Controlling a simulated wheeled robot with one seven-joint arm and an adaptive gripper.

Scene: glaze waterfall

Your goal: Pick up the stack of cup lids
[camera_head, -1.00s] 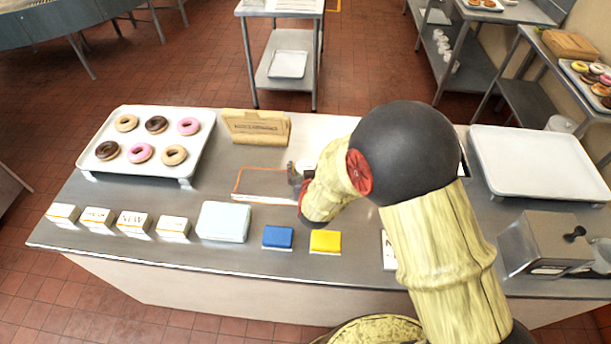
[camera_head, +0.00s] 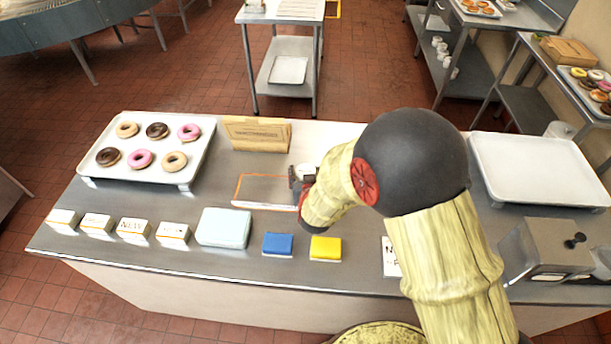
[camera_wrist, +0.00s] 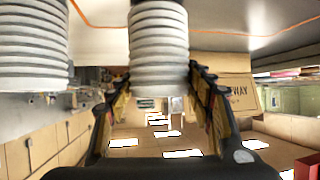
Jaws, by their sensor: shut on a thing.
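A stack of white, ribbed cup lids (camera_wrist: 158,38) stands between my gripper's two fingers in the wrist view. My gripper (camera_wrist: 160,82) is shut on this stack. A second, similar stack (camera_wrist: 33,45) stands to the left of the fingers, apart from them. In the head view my gripper (camera_head: 301,178) is low over the counter, at the right side of the orange outline. A bit of white lid (camera_head: 308,169) shows beside it; my arm hides most of the rest.
The steel counter (camera_head: 75,205) holds a donut tray (camera_head: 188,180) at left and an empty white tray (camera_head: 540,165) at right. A brown lettered box (camera_head: 257,134) stands behind. Small white boxes (camera_head: 131,230), a pale blue box (camera_head: 223,228), a blue block (camera_head: 278,244) and a yellow block (camera_head: 325,248) line the front.

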